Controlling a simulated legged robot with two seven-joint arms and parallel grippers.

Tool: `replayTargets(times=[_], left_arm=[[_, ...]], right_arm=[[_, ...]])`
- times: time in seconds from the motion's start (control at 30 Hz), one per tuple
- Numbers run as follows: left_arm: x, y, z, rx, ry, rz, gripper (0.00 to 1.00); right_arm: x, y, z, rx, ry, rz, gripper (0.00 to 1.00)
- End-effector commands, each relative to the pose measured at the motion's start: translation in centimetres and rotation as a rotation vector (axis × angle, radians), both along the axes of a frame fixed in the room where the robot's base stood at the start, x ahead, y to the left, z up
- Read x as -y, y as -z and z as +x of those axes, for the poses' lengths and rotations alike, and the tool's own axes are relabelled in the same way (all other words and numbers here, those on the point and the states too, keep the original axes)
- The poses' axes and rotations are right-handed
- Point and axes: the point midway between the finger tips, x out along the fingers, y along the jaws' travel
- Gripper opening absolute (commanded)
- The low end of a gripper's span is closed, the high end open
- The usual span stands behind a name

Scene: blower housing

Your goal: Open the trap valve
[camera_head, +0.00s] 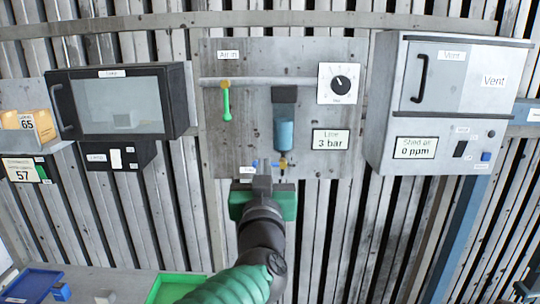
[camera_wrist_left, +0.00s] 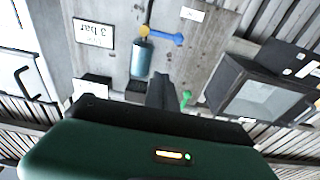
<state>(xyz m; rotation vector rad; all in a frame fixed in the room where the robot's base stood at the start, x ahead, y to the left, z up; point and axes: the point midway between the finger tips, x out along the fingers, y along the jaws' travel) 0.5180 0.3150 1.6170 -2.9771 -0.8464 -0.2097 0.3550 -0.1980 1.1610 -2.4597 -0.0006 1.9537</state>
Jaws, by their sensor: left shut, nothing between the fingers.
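The trap is a blue cylindrical bowl (camera_head: 284,134) under a dark block on the grey panel. Below it is a small yellow fitting (camera_head: 283,164); in the left wrist view, which is upside down, the fitting (camera_wrist_left: 146,31) shows above the bowl (camera_wrist_left: 142,57). A blue valve handle (camera_wrist_left: 166,38) sticks out sideways from the fitting; in the head view it lies to the left, partly hidden. My left gripper (camera_head: 262,182) is shut and empty, its tip just below the handle in the head view. The wrist view shows its fingers (camera_wrist_left: 160,90) apart from the handle.
A green lever (camera_head: 226,102) hangs from the air pipe (camera_head: 257,82). A gauge (camera_head: 338,84) and a "Line 3 bar" display (camera_head: 332,142) are right of the bowl. A dark windowed box (camera_head: 120,102) projects at left, the vent cabinet (camera_head: 440,105) at right. Trays lie below.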

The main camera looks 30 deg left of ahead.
Motion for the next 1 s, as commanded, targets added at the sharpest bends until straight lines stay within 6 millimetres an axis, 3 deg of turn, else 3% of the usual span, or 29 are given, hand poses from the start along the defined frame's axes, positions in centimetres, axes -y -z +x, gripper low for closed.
replayTargets(times=[0.23, 0.37, 0.77, 1.0], left_arm=[[0.0, 0.1, 0.2, -0.002, 0.002, -0.001, 0.00], [-0.7, -0.1, 1.4, -0.005, 0.003, -0.001, 0.00], [-5.2, -1.5, 8.6, -0.006, 0.002, -0.001, 0.00], [-4.8, 2.1, 7.9, -0.006, 0.003, -0.001, 0.00]], right_arm=[[0.0, 0.0, 0.0, 0.000, 0.000, 0.000, 0.36], [0.0, -0.5, 0.0, 0.000, 0.000, 0.000, 0.36], [0.0, -3.7, 0.0, 0.000, 0.000, 0.000, 0.36], [0.0, -4.1, 0.0, 0.000, 0.000, 0.000, 0.36]])
